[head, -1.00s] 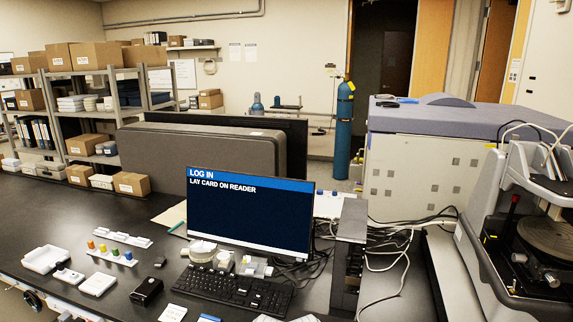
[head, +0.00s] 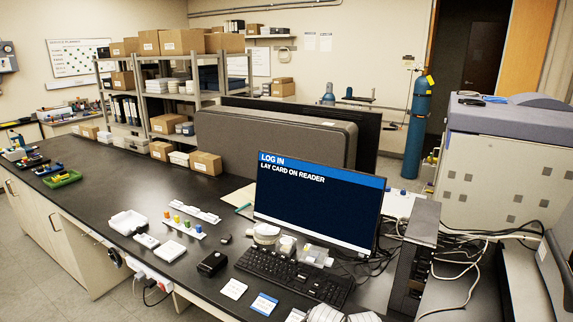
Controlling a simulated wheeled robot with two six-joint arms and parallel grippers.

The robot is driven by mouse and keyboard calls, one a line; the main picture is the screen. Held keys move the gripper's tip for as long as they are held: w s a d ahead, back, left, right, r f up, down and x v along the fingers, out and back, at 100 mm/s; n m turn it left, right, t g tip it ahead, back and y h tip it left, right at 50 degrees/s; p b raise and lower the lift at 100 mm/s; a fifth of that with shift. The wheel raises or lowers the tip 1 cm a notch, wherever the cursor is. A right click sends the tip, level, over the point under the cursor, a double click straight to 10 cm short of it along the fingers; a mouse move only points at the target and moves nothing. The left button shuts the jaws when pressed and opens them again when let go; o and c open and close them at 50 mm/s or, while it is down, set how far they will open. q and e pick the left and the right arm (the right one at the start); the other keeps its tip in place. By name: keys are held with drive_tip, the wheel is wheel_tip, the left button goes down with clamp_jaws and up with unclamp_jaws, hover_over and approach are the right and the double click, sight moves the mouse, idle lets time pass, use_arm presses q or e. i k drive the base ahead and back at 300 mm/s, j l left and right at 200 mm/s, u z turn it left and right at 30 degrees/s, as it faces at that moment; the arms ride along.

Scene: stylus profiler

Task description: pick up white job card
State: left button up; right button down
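A small white card (head: 233,289) with faint marks lies flat on the black bench, in front of the keyboard (head: 294,276). It looks like the white job card, but its print is too small to read. A second card (head: 264,304), blue and white, lies just to its right. The monitor (head: 318,208) reads "LOG IN" and "LAY CARD ON READER". A small black box (head: 212,263) sits left of the keyboard; I cannot tell whether it is the reader. Neither of my grippers shows in the head view.
A white tray (head: 128,222), a flat white block (head: 170,251) and a rack with coloured pieces (head: 185,226) stand left of the black box. A dark tower (head: 415,258) and cables stand at right. White items are cut off at the bottom edge.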

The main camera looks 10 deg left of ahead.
sight(234, 289)
drive_tip(key=k+j+z, duration=0.1)
drive_tip(key=j, duration=0.35)
drive_tip(key=k+j+z, duration=0.15)
drive_tip(key=j, duration=0.25)
drive_tip(key=j+z, duration=0.1)
drive_tip(key=j, duration=0.35)
drive_tip(key=k+j+z, duration=0.1)
drive_tip(key=j, duration=0.25)
drive_tip(key=k+j, duration=0.05)
drive_tip(key=k, duration=0.05)
